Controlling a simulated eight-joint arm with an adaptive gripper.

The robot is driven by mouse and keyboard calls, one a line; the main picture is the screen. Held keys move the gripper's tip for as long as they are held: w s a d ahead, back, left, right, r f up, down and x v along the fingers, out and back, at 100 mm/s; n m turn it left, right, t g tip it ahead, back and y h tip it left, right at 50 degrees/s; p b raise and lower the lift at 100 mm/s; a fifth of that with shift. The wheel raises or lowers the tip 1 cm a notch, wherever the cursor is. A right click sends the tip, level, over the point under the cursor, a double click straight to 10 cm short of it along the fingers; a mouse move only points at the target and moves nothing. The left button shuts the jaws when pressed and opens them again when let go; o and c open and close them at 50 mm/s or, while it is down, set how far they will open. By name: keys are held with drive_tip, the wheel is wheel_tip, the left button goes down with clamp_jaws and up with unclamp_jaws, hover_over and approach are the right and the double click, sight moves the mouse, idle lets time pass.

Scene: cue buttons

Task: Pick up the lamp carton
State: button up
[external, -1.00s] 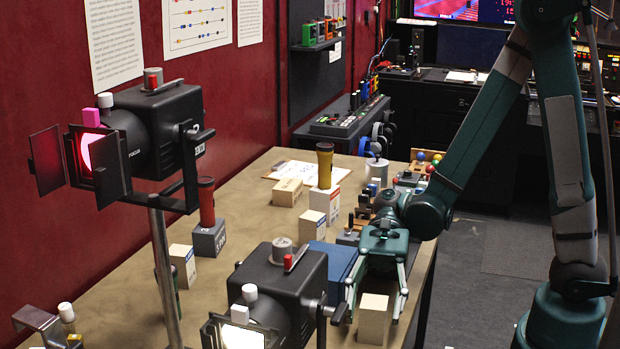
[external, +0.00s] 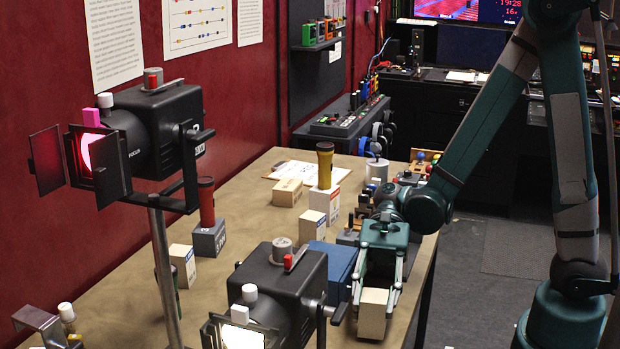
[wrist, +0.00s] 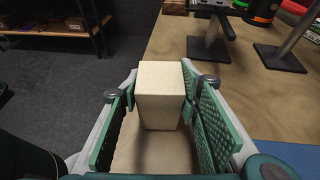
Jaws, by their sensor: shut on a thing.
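A plain beige carton (external: 372,318) is upright between the fingers of my gripper (external: 375,294), near the right edge of the table. In the wrist view the carton (wrist: 160,92) stands between the two green finger pads (wrist: 158,112), which are shut on its sides. No label shows on its visible faces, so I cannot read whether it is the lamp carton. Whether its base is clear of the table is hard to tell. Other pale cartons, marked with print, stand on the table: one at the left (external: 182,264), one in the middle (external: 324,203) and one further back (external: 287,192).
A blue box (external: 334,268) stands close to the left of my gripper. A black stage lamp (external: 285,285) is in front of it, and another lamp (external: 160,125) stands on a pole at the left. Torches, a clipboard and cue buttons are further back. Bare table (external: 240,235) shows mid-left.

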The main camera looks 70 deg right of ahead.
drive_tip(key=shift+r+p, duration=1.2)
drive_tip(key=shift+r, duration=3)
drive_tip(key=shift+r, duration=5.6)
drive_tip(key=w+d+m+t+h+p, duration=0.25)
drive_tip(key=w+d+m+t, duration=0.3)
drive_tip(key=w+d, duration=0.85)
drive_tip(key=w+d+m+t+h+p, duration=0.1)
drive_tip(key=w+d+m+t+p, duration=0.4)
drive_tip(key=w+d, duration=0.85)
drive_tip(key=w+d+m+t+h+p, duration=0.25)
drive_tip(key=w+d, duration=0.25)
drive_tip(key=d, duration=0.6)
drive_tip(key=w+d+m+t+h+p, duration=0.1)
drive_tip(key=w+d+m+h, duration=0.25)
drive_tip(key=w+d, duration=0.45)
drive_tip(key=w+d+m+t+h+p, duration=0.1)
drive_tip(key=w+d+m+h+p, duration=0.2)
drive_tip(key=d, duration=1)
drive_tip(key=shift+h, duration=0.45)
drive_tip(key=shift+w+d+f+b, duration=0.15)
drive_tip(key=shift+f+b, duration=0.25)
drive_tip(key=shift+f, duration=0.85)
drive_tip(key=shift+w+d+f+b, duration=0.15)
drive_tip(key=shift+f+b, duration=0.2)
drive_tip(key=shift+f, duration=0.85)
